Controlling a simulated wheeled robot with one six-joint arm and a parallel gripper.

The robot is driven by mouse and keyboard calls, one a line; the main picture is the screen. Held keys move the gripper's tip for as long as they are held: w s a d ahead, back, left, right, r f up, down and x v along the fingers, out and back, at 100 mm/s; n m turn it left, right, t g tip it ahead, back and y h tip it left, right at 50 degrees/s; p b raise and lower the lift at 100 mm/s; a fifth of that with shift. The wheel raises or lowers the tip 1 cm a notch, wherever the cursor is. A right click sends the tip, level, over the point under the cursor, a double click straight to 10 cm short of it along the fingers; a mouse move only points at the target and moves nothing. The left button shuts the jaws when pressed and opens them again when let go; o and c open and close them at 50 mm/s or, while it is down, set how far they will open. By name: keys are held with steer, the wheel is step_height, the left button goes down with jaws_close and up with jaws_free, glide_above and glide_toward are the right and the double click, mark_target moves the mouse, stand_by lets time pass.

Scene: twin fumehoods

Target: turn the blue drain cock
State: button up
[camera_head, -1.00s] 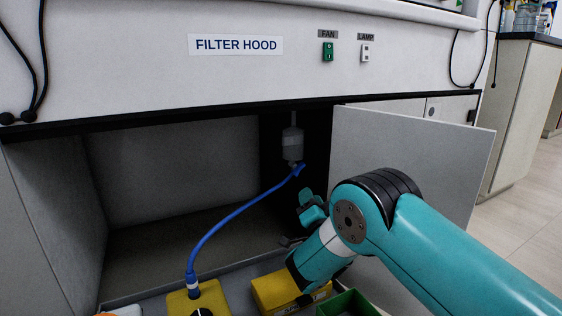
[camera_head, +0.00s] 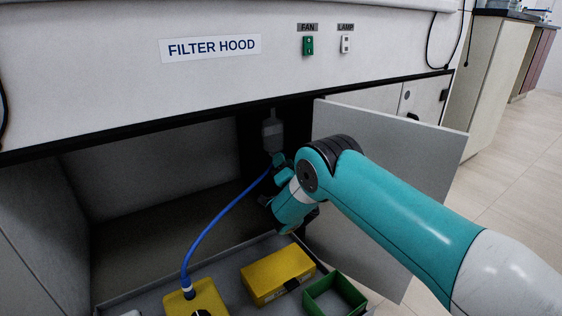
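The grey filter bottle (camera_head: 273,136) hangs inside the open cabinet under the hood. A blue hose (camera_head: 216,215) rises from a yellow box to just below it. The blue drain cock at the bottle's lower end is not clearly visible now, as my gripper (camera_head: 279,163) covers that spot. My gripper is at the bottle's bottom, by the hose's top end. Its fingers are small and dark here, so I cannot tell whether they are open or touching the cock.
An open grey door (camera_head: 400,150) stands right of the bottle, behind my arm. Below are a yellow box with the hose (camera_head: 200,297), another yellow box (camera_head: 277,273), and a green open bin (camera_head: 335,297). The cabinet's left interior is clear.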

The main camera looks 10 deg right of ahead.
steer(key=shift+a, duration=0.2)
jaws_close()
steer(key=shift+d, duration=0.1)
steer(key=shift+m, duration=0.5)
steer(key=m+g+h+b, duration=0.1)
steer(key=m+b, duration=0.1)
steer(key=m, duration=0.2)
steer(key=m+g+h+b, duration=0.1)
steer(key=m+g+b, duration=0.1)
steer(key=m, duration=0.3)
steer(key=shift+r+b, duration=0.15)
steer(key=shift+b, duration=0.5)
steer(key=shift+m, duration=0.3)
